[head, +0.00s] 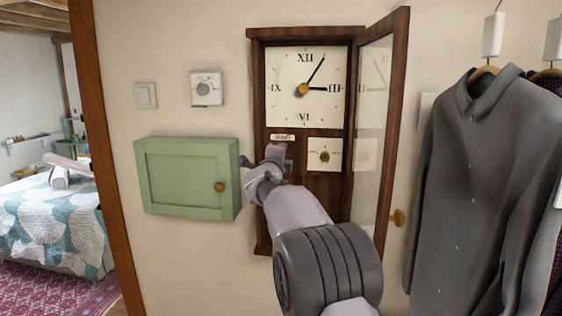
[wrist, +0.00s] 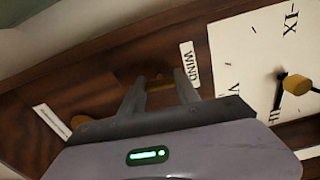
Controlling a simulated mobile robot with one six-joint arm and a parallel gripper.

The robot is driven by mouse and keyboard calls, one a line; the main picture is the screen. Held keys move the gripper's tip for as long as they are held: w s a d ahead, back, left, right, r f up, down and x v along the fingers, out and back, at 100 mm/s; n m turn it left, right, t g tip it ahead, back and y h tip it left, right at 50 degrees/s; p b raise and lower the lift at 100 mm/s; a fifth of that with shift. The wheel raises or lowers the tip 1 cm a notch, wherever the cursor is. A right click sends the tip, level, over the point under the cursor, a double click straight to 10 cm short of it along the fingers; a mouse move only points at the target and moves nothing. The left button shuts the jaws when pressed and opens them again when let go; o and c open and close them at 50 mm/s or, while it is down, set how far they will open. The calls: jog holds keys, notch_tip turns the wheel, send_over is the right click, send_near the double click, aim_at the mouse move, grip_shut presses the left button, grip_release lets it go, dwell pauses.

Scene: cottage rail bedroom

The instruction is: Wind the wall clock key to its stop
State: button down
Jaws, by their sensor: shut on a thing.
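The wall clock (head: 257,100) has a dark wooden case and a white dial (head: 303,75) with black hands. Its glass door (head: 374,150) stands open to the right. My gripper (wrist: 160,88) is shut on the brass winding key (wrist: 160,85), just below the label reading WIND (wrist: 188,64). That label also shows in the head view (head: 283,137). Part of the key shows between the fingers in the wrist view. My gripper (head: 272,155) hides it in the head view.
A green cabinet (head: 185,175) with a brass knob is close to the left of my gripper. A small dial plate (head: 325,153) is just right of it. The open door's knob (head: 398,217) and a hanging grey coat (head: 470,200) are farther right.

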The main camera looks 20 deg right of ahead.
jog(key=m+b, duration=0.1)
jog(key=m, duration=0.3)
jog(key=shift+f+m+b, duration=0.15)
jog(key=shift+m+b, duration=0.15)
jog(key=shift+b, duration=0.05)
jog(key=m+b, duration=0.1)
jog(key=m, duration=0.2)
jog(key=shift+m, duration=0.3)
jog(key=m+b, duration=0.2)
jog(key=m, duration=0.4)
jog(key=shift+m, duration=0.5)
jog(key=c, duration=0.9)
grip_release()
